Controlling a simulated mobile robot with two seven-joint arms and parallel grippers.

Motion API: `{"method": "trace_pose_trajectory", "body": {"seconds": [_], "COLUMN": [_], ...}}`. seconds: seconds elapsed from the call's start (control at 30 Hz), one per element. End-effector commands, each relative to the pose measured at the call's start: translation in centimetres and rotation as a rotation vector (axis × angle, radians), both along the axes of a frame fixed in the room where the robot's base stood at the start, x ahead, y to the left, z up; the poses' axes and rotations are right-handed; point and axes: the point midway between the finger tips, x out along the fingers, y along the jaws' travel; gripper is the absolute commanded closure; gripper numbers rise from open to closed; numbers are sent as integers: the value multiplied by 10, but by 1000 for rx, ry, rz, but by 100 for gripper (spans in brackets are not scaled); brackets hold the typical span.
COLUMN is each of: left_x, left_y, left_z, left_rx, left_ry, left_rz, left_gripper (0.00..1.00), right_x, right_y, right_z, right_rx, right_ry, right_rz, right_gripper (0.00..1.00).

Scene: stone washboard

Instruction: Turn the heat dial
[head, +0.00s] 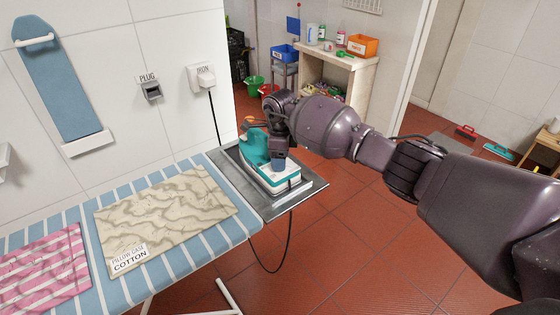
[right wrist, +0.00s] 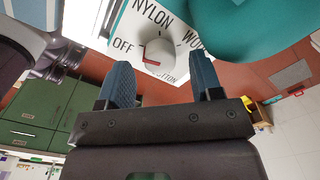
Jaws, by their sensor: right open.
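A teal and white iron (head: 256,146) stands on a metal rest (head: 311,184) at the end of the ironing board. Its round grey heat dial (right wrist: 160,53) shows in the right wrist view on a white face marked OFF, NYLON, WO… and COTTON. The dial's red mark is on its lower left, close to the OFF side. My right gripper (right wrist: 158,68) is open, its two blue fingers pointing at the dial, one to each side. I cannot tell whether they touch it. In the head view my right gripper (head: 279,152) is at the iron's near side. My left gripper is not in view.
A beige pillow case (head: 165,215) and a pink striped cloth (head: 45,272) lie on the striped board (head: 215,240). A black cord hangs below the rest. The floor at right is mostly clear.

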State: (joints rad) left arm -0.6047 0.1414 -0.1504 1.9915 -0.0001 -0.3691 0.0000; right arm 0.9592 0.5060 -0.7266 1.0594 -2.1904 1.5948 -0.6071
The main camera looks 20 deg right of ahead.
Motion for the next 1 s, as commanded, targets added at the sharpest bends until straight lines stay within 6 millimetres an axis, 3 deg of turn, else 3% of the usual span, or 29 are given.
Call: {"method": "trace_pose_trajectory", "body": {"seconds": [0.2,0.5,0.83,1.0], "left_x": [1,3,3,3], "left_y": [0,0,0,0], "left_z": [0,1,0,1], "left_rx": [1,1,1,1], "left_ry": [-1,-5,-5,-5], "left_rz": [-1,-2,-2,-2], "left_gripper": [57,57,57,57], "right_x": [0,0,0,0], "right_y": [0,0,0,0], "right_z": [-14,-15,-15,-15], "right_rx": [0,0,0,0], "right_ry": [0,-1,-1,-1], "right_rz": [-1,0,0,-9], "right_gripper": [41,41,90,90]}}
